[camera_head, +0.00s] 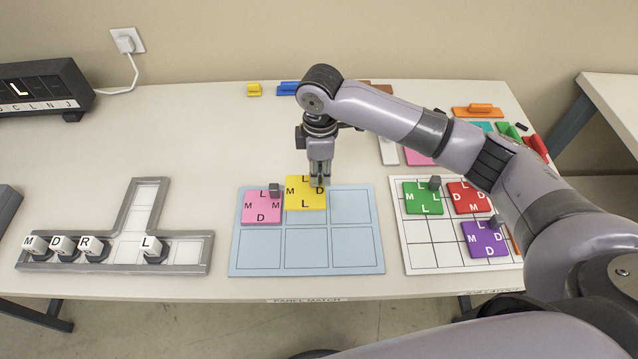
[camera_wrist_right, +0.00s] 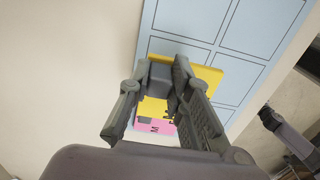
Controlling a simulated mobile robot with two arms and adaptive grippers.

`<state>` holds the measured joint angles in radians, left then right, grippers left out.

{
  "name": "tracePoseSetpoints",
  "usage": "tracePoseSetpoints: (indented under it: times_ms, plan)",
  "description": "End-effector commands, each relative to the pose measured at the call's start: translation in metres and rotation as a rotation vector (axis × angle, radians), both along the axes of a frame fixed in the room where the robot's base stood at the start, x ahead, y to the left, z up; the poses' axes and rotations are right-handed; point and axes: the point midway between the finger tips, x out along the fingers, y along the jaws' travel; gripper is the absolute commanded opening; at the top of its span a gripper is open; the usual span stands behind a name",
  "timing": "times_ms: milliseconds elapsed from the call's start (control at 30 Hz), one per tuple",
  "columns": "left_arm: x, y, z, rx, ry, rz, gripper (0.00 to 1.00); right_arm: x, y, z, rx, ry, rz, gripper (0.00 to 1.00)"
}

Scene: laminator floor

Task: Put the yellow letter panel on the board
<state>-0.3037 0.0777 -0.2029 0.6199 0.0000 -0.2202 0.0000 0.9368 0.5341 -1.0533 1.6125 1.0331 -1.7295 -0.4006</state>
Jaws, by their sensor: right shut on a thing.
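In the wrist view the gripper (camera_wrist_right: 165,82) hides much of the yellow panel (camera_wrist_right: 204,76). The panel is over the top middle cell of the light blue board (camera_head: 345,250), and its back edge reaches past the board's back edge. I cannot tell whether it touches the board or hangs just above. A pink letter panel (camera_head: 262,208) lies in the board's top left cell, close beside it. My left gripper is not in view.
A white grid board (camera_head: 420,258) at right holds green (camera_head: 422,200), red (camera_head: 468,199) and purple (camera_head: 483,240) panels. A grey T-shaped tray (camera_head: 190,255) with several letter cubes stands at left. Coloured handled pieces lie along the back. The table's left middle is clear.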

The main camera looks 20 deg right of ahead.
Motion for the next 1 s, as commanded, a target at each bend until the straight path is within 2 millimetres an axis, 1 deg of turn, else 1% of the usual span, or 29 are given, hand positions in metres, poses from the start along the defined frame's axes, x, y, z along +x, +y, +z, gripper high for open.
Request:
tracePoseSetpoints:
  times_ms: [33,167,300,433,533,867,900,1000]
  plan:
    - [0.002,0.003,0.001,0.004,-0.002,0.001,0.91,0.0,0.0,-0.006,0.001,0.002,-0.001,0.0]
    - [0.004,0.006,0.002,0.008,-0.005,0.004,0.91,0.0,0.0,-0.016,0.001,0.001,0.0,0.0]
    - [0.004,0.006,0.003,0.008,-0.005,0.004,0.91,-0.001,0.0,-0.036,0.0,0.003,0.001,0.0]
    - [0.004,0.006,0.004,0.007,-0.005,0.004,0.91,0.0,0.001,-0.052,0.0,0.001,0.0,0.0]
    - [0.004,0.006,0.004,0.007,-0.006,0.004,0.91,0.0,0.0,-0.057,0.001,0.0,0.001,0.0]
    - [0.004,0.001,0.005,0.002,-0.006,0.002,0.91,0.0,0.0,-0.06,0.001,0.001,0.0,0.0]
    - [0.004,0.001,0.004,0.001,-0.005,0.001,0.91,0.0,0.0,-0.059,0.001,0.0,0.001,0.21]
    - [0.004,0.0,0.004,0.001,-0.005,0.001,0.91,0.0,0.0,-0.059,0.001,0.0,0.001,0.28]
